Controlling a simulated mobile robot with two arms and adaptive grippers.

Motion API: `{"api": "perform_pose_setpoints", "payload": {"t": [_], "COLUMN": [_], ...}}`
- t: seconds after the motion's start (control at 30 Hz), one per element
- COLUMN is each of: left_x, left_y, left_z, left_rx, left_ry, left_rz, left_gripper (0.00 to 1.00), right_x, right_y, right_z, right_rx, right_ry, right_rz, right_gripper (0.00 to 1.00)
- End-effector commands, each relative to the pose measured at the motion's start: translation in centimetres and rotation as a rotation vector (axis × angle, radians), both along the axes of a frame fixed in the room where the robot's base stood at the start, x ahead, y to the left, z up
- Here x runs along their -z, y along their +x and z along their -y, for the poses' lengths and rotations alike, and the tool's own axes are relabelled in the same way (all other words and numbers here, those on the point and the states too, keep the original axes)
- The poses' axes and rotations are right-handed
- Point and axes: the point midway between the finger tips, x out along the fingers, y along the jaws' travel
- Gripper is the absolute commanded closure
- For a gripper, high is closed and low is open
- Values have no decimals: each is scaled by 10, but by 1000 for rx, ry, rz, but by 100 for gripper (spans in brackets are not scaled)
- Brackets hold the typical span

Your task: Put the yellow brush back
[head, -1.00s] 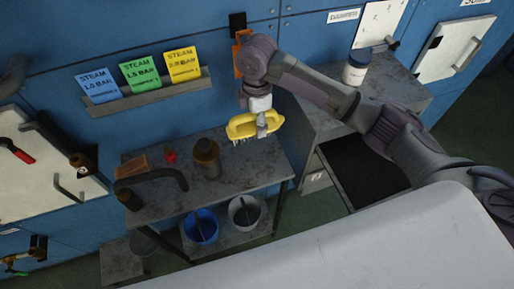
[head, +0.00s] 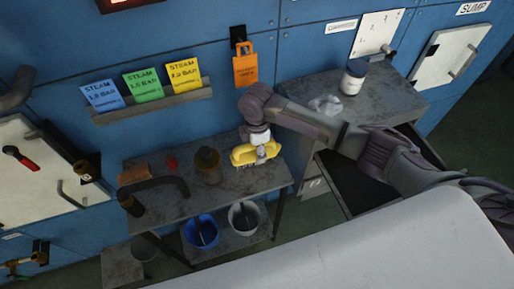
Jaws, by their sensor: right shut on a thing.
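The yellow brush (head: 243,155) is in my right gripper (head: 262,155), at the right part of the small grey table (head: 178,208). Its bristles point down, close to the tabletop. I cannot tell whether they touch it. My right arm comes in from the right, and the gripper is shut on the brush from above. My left gripper is not in view.
On the table stand a brown bottle (head: 207,166), a small red item (head: 171,163), a brown block (head: 133,174) and a dark bent pipe (head: 160,185). A blue bucket (head: 201,232) and a grey bucket (head: 244,218) sit on the shelf below. An orange tag (head: 245,66) hangs on the wall.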

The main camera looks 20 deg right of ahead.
Motion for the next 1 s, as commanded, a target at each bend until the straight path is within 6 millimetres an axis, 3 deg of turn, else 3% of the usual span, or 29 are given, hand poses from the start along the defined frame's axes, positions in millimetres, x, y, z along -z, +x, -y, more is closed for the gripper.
{"api": "perform_pose_setpoints", "payload": {"t": [0.07, 0.1, 0.23, 0.67, 1.0], "left_x": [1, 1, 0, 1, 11], "left_y": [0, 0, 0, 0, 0], "left_z": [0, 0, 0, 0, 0], "left_rx": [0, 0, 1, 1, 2], "left_ry": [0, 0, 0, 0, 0], "left_rz": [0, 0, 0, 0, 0], "left_gripper": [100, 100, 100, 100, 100], "right_x": [3, 3, 3, -4, -70], "right_y": [0, 0, 0, 1, 2], "right_z": [0, 0, 0, 0, 0], "right_rx": [0, 1, 0, 1, 0], "right_ry": [0, 0, 0, 0, 1], "right_rz": [0, 0, 0, 1, 4], "right_gripper": [71, 37, 15, 14, 14]}}
